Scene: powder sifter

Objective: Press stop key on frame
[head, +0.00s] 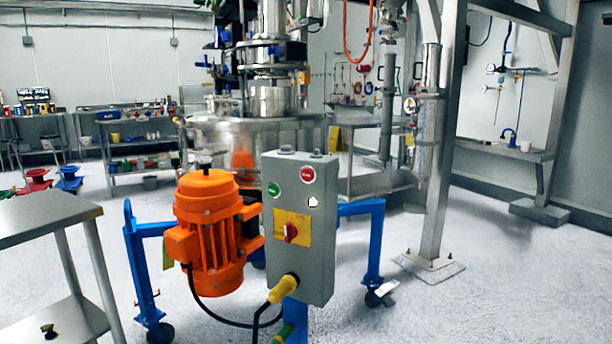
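A grey control box (312,250) stands upright on a blue wheeled frame (372,235) in the middle of the head view. A round red key (307,175) is at its upper right and a round green key (273,190) at its upper left. Below them a red rotary switch (290,231) sits on a yellow plate. A small white mark is right of the yellow plate's top. Any lettering on the keys is too small to read. Neither of my grippers is in view.
An orange motor (210,225) is left of the box. A yellow plug (283,289) with a black cable hangs below it. A metal table (45,215) stands at the left edge. A steel post (440,170) rises behind right. Floor at the lower right is clear.

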